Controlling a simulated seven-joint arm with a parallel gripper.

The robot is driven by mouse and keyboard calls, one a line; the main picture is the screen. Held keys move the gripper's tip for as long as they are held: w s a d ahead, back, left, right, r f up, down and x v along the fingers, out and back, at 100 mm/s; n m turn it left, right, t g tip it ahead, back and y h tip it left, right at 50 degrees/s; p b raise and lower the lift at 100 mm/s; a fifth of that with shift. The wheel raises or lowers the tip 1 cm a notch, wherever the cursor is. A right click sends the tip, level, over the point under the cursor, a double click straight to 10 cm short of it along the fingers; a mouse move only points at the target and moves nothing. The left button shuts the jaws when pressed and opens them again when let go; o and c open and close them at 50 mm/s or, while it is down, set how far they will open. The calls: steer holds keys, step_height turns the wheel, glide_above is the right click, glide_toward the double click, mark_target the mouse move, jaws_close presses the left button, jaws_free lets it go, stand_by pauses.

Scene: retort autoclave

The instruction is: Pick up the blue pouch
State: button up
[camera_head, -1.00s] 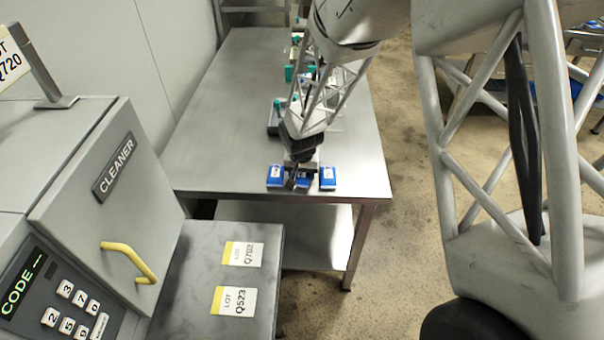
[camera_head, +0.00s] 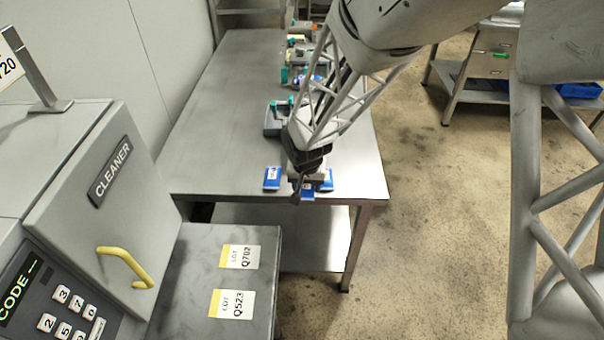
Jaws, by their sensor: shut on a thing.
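Several small blue pouches lie at the near edge of the steel table (camera_head: 235,100). The left blue pouch (camera_head: 272,178) lies clear of my gripper. The right blue pouch (camera_head: 328,182) is partly covered by my gripper. My gripper (camera_head: 302,192) points down at the table's near edge, shut on the middle blue pouch (camera_head: 308,194). Most of the middle pouch is hidden behind the fingers, and I cannot tell whether it is off the table.
Grey items with teal parts (camera_head: 275,118) stand farther back along the table's right side. The table's left half is bare. The cleaner machine (camera_head: 90,200), with a yellow handle (camera_head: 127,264), stands near left, beside a grey surface with lot labels (camera_head: 236,257).

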steer(key=s+d, duration=0.2)
steer(key=s, duration=0.5)
steer(key=shift+s+d+r, duration=0.3)
steer(key=shift+s+r, duration=0.1)
steer(key=shift+w, duration=0.1)
steer(key=w+r, duration=0.8)
steer(key=w, duration=0.5)
steer(key=shift+w+a+n, duration=0.25)
steer(key=shift+a+n, duration=0.05)
steer(key=shift+a, duration=0.1)
steer(key=shift+f, duration=0.1)
steer(key=w+a, duration=0.1)
steer(key=w, duration=0.4)
steer(key=w+a+f, duration=0.1)
steer(key=w, duration=0.4)
steer(key=w+a, duration=0.2)
steer(key=w, duration=0.3)
steer(key=shift+w+a+f, duration=0.1)
steer(key=shift+w+f, duration=0.1)
steer(key=shift+w, duration=0.05)
steer(key=shift+f, duration=0.1)
steer(key=shift+f, duration=1.7)
steer(key=shift+f, duration=0.1)
